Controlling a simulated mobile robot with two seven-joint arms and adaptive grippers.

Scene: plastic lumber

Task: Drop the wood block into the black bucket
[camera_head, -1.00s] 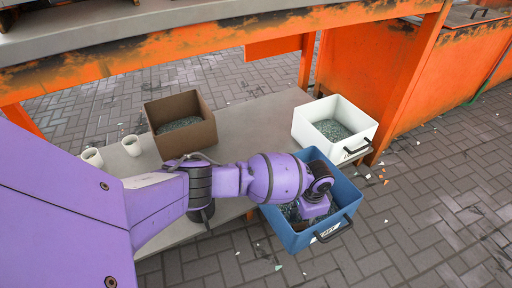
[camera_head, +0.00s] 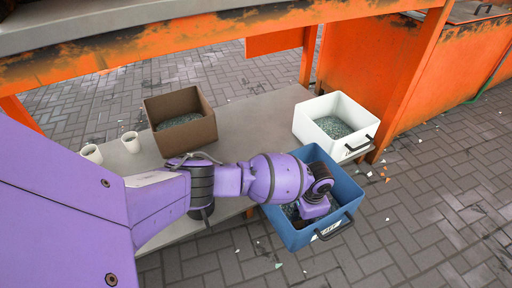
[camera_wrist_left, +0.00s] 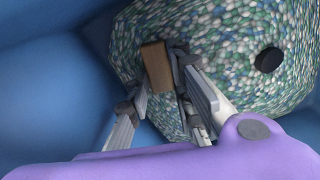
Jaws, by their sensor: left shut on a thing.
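In the left wrist view, a brown wood block (camera_wrist_left: 153,60) is between the fingers of my left gripper (camera_wrist_left: 162,76). The fingers are shut on it, over a bed of small green, white and blue pellets. They are inside the blue bin (camera_head: 353,192), which in the head view stands at the table's front right. There, my left gripper (camera_head: 308,213) reaches down into this bin, and the wrist hides the block. I can make out no black bucket in either view. My right gripper is not in view.
A white bin (camera_head: 303,125) and a brown box (camera_head: 203,137) with pellets stand on the grey table (camera_head: 246,125). Two white cups (camera_head: 131,143) stand at its left. A black round thing (camera_wrist_left: 268,60) lies on the pellets. An orange frame (camera_head: 410,75) stands behind.

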